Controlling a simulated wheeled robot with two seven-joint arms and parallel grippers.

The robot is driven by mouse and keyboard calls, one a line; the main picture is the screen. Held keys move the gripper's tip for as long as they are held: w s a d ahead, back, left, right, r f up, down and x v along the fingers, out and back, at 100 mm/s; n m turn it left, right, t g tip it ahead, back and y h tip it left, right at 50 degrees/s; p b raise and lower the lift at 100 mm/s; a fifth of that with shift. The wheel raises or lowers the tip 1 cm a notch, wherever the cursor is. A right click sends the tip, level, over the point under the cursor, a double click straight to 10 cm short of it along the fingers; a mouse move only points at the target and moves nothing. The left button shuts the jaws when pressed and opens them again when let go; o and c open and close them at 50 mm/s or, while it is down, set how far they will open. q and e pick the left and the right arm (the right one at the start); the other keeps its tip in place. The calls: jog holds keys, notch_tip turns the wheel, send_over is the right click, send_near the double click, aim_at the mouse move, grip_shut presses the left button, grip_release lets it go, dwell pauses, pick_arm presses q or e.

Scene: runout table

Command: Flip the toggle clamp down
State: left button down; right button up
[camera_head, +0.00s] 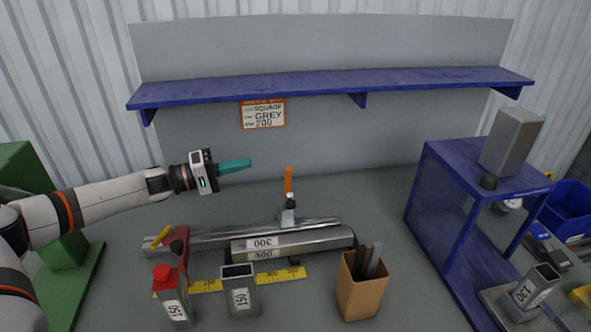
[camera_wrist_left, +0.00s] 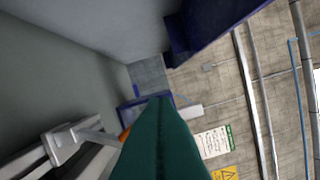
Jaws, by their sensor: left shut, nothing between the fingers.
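The toggle clamp (camera_head: 288,215) stands behind the metal profiles on the table, with its orange handle (camera_head: 288,181) pointing straight up. My left gripper (camera_head: 248,163) has teal fingers that are shut and empty. It is in the air to the left of the handle and a little higher, apart from it. In the left wrist view the shut fingers (camera_wrist_left: 160,102) fill the lower middle. The clamp's grey metal part (camera_wrist_left: 68,140) shows at lower left there, and a bit of the orange handle (camera_wrist_left: 124,134) shows beside the fingers, mostly hidden. My right gripper is not in view.
Metal profiles (camera_head: 300,243) lie along a yellow ruler (camera_head: 205,286). A red-capped block (camera_head: 172,300), a grey square tube (camera_head: 240,293) and a brown holder (camera_head: 360,290) stand in front. A blue shelf (camera_head: 330,87) spans above; a blue stand (camera_head: 440,205) is at right.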

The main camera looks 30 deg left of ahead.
pick_arm(q)
jog(key=shift+s, duration=0.1)
jog(key=shift+d, duration=0.1)
jog(key=p, duration=0.3)
send_over(288, 189)
jog(key=w+a, duration=0.4)
jog(key=s, duration=0.1)
jog(key=s+d+p, duration=0.1)
jog(key=s, duration=0.2)
jog(key=shift+d+f, duration=0.25)
jog(key=shift+f, duration=0.15)
jog(key=shift+w, duration=0.1)
jog(key=shift+d, duration=0.1)
